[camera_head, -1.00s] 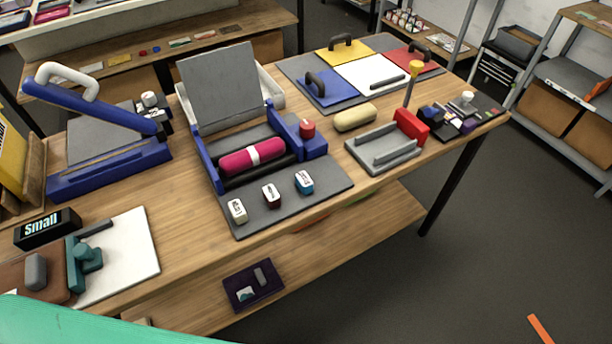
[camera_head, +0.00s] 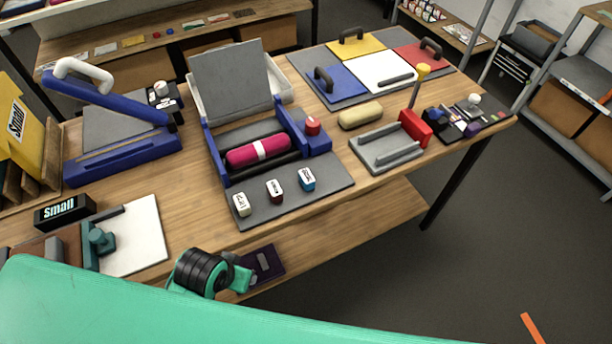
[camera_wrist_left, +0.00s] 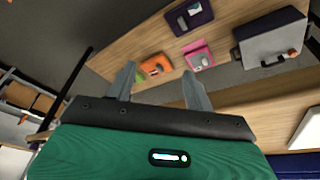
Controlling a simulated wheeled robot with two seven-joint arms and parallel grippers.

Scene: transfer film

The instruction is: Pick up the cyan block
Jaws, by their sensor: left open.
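The cyan block (camera_head: 307,179) is a small blue-cyan block with a white labelled top. It stands at the right end of a row of three on the grey plate in front of the blue press. Beside it are a dark red block (camera_head: 274,191) and a cream block (camera_head: 241,204). In the left wrist view my left gripper (camera_wrist_left: 157,72) is open, with nothing between its fingers, and faces the lower shelf. The cyan block is not visible there. In the head view my green arm is low at the front, and its fingertips cannot be made out. My right gripper is not in view.
The blue press with a magenta roller (camera_head: 258,151) stands behind the blocks. A grey tray (camera_head: 360,154) with a red end is to the right. A white board (camera_head: 144,238) lies at left. The lower shelf holds a purple tray (camera_wrist_left: 208,14), orange and pink items and a grey case (camera_wrist_left: 262,52).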

